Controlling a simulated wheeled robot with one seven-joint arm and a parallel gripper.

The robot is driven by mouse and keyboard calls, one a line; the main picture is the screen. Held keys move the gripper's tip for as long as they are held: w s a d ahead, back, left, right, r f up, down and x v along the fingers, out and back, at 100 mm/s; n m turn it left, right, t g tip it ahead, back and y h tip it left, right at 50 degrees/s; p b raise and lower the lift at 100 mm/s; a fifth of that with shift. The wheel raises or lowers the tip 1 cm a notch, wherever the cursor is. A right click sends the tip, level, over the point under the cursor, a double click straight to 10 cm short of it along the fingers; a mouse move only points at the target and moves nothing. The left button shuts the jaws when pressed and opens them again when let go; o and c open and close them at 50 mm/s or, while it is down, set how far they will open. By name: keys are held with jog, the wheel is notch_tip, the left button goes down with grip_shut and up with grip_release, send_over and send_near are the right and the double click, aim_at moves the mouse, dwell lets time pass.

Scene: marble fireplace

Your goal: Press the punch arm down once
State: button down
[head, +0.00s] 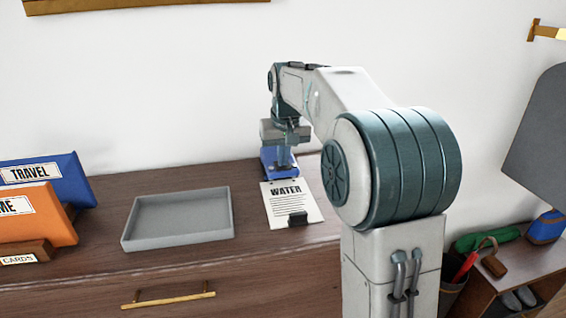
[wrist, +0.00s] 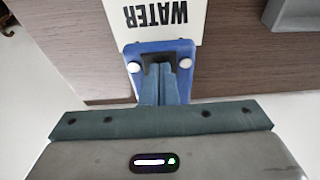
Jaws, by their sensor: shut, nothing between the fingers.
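The blue hole punch (head: 268,162) stands on the wooden cabinet top at its back right part. A white sheet headed WATER (head: 300,207) lies against the punch's front. In the wrist view the blue punch (wrist: 134,52) shows a dark middle part and two pale round spots, with the WATER sheet (wrist: 150,18) beyond it. My gripper (head: 283,163) points down at the punch. In the wrist view its fingers (wrist: 159,68) are together with nothing between them, over the punch's dark middle. They hide part of the punch, and I cannot tell whether they touch it.
Orange (head: 40,214) and blue (head: 72,182) file boxes stand at far left. A small shelf unit (head: 528,262) is at right.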

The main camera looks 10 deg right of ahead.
jog(key=shift+w+f, duration=0.1)
jog(key=shift+f, duration=0.2)
jog(key=shift+s+r, duration=0.3)
jog(key=shift+s, duration=0.55)
jog(key=shift+s+r, duration=0.25)
jog(key=shift+s, duration=0.55)
jog(key=shift+w, duration=0.2)
jog(key=v, duration=1.3)
jog(key=shift+r, duration=0.35)
jog(key=shift+s, duration=0.15)
jog(key=s+f, duration=2.4)
